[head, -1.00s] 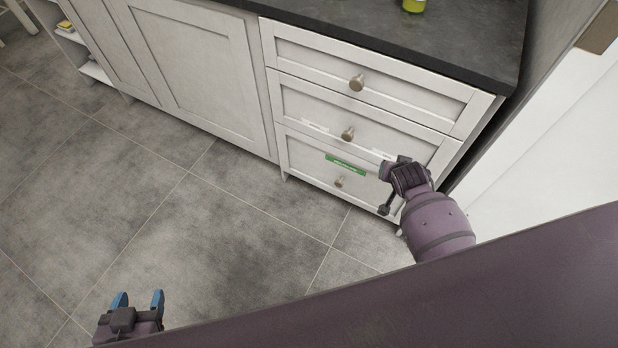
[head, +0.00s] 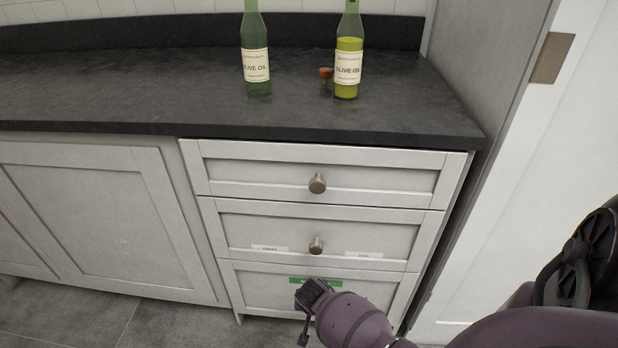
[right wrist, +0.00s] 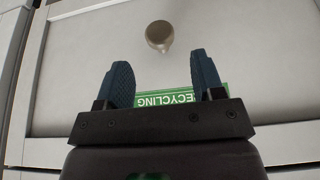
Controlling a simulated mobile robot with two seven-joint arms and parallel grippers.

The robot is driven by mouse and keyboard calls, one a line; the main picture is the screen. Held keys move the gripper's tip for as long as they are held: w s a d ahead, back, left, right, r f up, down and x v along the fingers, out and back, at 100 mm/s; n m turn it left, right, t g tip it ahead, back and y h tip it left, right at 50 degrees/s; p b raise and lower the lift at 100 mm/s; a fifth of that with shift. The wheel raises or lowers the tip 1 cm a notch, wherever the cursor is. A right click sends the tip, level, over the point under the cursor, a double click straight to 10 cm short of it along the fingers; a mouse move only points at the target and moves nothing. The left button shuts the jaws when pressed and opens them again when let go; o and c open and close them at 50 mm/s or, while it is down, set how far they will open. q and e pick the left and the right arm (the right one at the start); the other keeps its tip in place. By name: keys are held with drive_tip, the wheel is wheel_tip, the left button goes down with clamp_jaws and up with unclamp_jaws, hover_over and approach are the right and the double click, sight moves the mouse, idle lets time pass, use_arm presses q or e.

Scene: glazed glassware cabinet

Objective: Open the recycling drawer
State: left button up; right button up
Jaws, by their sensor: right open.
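The recycling drawer (head: 256,288) is the lowest of a stack of three white drawers and looks shut. Its green label (head: 318,282) shows partly above my right gripper (head: 309,291) in the head view. In the right wrist view the label (right wrist: 160,99) reads "RECYCLING" upside down. The drawer's round metal knob (right wrist: 160,34) lies beyond the blue fingertips of my open right gripper (right wrist: 163,78), roughly centred between them. The knob is apart from the fingers. In the head view the arm hides this knob. My left gripper is out of view.
The middle drawer (head: 237,229) and top drawer (head: 250,172) above are shut, each with a knob. Two olive oil bottles (head: 256,66) (head: 347,68) and a small corked item (head: 326,76) stand on the dark countertop (head: 150,95). A white wall or door (head: 530,190) is at right.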

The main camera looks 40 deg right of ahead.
drive_tip(key=b+x, duration=0.2)
drive_tip(key=x, duration=0.4)
drive_tip(key=shift+b, duration=0.3)
drive_tip(key=shift+c, duration=0.3)
clamp_jaws()
